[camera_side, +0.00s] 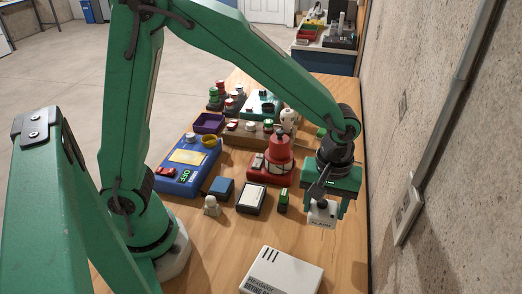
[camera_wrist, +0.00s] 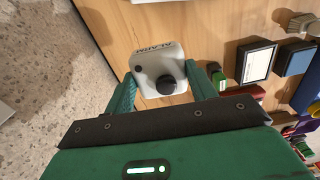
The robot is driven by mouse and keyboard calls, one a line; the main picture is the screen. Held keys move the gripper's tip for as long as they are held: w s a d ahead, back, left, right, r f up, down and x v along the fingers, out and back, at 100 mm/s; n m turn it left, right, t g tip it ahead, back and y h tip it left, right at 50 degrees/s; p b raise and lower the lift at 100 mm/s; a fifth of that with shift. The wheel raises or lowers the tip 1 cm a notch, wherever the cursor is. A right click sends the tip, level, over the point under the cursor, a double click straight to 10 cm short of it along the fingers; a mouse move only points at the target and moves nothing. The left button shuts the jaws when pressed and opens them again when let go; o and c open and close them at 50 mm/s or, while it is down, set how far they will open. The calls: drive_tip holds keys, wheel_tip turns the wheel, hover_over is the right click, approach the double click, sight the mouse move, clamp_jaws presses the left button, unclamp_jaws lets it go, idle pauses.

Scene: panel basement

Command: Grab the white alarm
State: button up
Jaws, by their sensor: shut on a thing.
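The white alarm (camera_side: 321,213) is a small white block with "ALARM" lettering and a dark round knob on it. My green gripper (camera_side: 325,205) is shut on it at the right side of the table. In the side view the alarm looks to be above the wooden table. In the wrist view the alarm (camera_wrist: 159,72) sits between the two green fingers (camera_wrist: 162,85), which touch its left and right sides. Its lettering faces the far edge of that view.
On the wooden table (camera_side: 222,255), a white box (camera_side: 281,272) lies at the front. A red round device (camera_side: 279,157), a small green item (camera_side: 283,201), a framed white pad (camera_side: 252,198) and a blue block (camera_side: 222,188) stand left of my gripper. A concrete wall (camera_side: 430,110) is close on the right.

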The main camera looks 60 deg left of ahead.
drive_tip(key=shift+s+d+r, duration=0.55)
drive_tip(key=shift+s+d, duration=0.1)
